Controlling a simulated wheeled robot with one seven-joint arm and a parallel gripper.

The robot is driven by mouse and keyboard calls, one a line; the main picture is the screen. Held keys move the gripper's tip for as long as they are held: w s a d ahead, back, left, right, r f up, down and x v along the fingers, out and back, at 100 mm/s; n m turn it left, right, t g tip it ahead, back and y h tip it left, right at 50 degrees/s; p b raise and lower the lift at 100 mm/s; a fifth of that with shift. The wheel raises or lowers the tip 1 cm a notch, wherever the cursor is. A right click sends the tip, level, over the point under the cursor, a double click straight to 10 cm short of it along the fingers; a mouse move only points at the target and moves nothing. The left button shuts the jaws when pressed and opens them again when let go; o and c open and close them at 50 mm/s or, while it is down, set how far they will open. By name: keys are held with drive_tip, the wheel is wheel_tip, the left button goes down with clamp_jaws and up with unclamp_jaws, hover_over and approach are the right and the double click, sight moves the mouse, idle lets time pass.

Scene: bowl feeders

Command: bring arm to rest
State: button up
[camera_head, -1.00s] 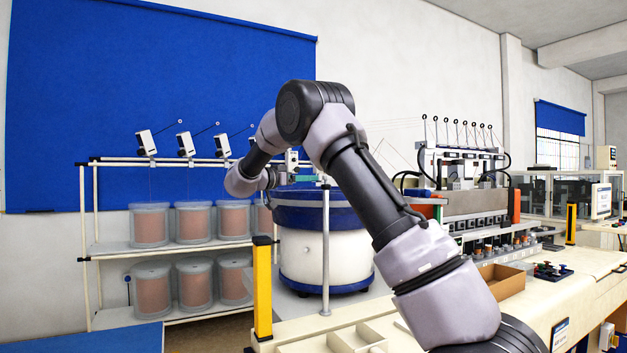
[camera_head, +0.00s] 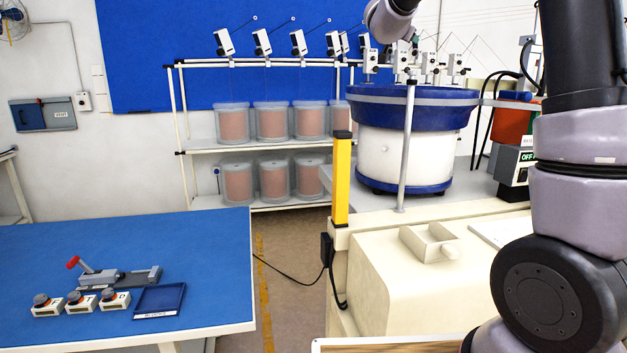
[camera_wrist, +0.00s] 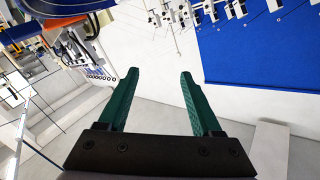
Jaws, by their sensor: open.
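My gripper (camera_wrist: 158,98) shows in the wrist view with two green fingers spread wide apart and nothing between them. Beyond the fingers are a pale wall and a blue panel (camera_wrist: 262,50). In the head view my arm rises along the right side, and part of its far end shows at the top, above the blue-rimmed bowl feeder (camera_head: 405,140). My gripper's fingers cannot be made out clearly in the head view.
A cream bench (camera_head: 420,285) stands below my arm, with a yellow post (camera_head: 341,180) at its corner. A blue table (camera_head: 190,240) at left holds a red-handled clamp (camera_head: 100,272), several small units and a blue tray (camera_head: 160,300). A spool rack (camera_head: 205,143) stands behind. Floor shows between table and bench.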

drive_tip(key=s+a+f+n+g+y, duration=0.1)
drive_tip(key=s+a+n+y, duration=0.15)
drive_tip(key=s+y, duration=0.4)
drive_tip(key=s+a+n+y, duration=0.2)
drive_tip(key=s+n+y, duration=0.15)
drive_tip(key=s, duration=0.65)
drive_tip(key=s+d+f+g, duration=0.1)
drive_tip(key=s+f+g, duration=0.2)
drive_tip(key=s+f, duration=0.5)
drive_tip(key=s+f+g, duration=0.4)
drive_tip(key=s+f, duration=0.5)
drive_tip(key=s, duration=0.8)
drive_tip(key=shift+s+d+f+g, duration=0.3)
drive_tip(key=shift+d, duration=0.1)
